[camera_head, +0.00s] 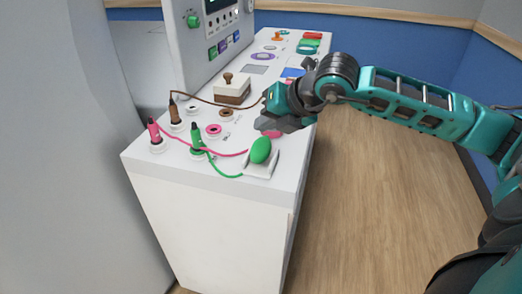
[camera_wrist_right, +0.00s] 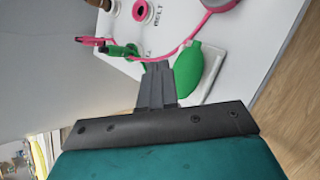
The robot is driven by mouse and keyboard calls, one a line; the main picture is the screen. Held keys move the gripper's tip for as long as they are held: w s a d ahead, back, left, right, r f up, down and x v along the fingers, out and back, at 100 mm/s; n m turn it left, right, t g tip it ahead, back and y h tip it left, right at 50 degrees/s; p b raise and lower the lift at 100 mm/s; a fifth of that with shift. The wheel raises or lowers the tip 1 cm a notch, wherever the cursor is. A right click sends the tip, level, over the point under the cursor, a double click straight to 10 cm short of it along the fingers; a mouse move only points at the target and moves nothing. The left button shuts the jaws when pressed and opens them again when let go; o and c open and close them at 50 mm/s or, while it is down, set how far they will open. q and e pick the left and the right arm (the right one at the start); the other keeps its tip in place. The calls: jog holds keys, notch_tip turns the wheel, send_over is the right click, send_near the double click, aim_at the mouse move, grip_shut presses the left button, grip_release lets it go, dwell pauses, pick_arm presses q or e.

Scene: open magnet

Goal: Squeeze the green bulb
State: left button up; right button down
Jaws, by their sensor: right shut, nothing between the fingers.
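The green bulb (camera_head: 260,150) sits on a white base at the front right corner of the white console top, with a green cord running left to a green plug-like piece (camera_head: 196,138). My right gripper (camera_head: 266,125) is just behind and above the bulb, shut and empty. In the right wrist view the closed fingers (camera_wrist_right: 156,85) overlap the left side of the green bulb (camera_wrist_right: 190,75); I cannot tell whether they touch it. My left gripper is not in view.
A pink bulb (camera_head: 273,134) is partly hidden by my right gripper. Pink (camera_head: 153,131) and brown (camera_head: 174,112) plugs with cords stand at left. A brown-and-white block (camera_head: 232,92) lies behind. A grey panel (camera_head: 215,35) rises at the back left. Wooden floor is clear at right.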

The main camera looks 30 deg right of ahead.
aim_at(261, 149)
jog(key=shift+f+b, duration=0.3)
jog(key=shift+f, duration=0.25)
pick_arm(q)
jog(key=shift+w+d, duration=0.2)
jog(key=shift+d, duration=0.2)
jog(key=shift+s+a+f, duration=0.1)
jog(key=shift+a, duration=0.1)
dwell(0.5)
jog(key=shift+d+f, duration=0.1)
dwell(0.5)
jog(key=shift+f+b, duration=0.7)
jog(key=shift+b, duration=0.1)
pick_arm(e)
jog(key=shift+f, duration=0.4)
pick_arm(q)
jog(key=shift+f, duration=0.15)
pick_arm(e)
jog(key=shift+f, duration=0.2)
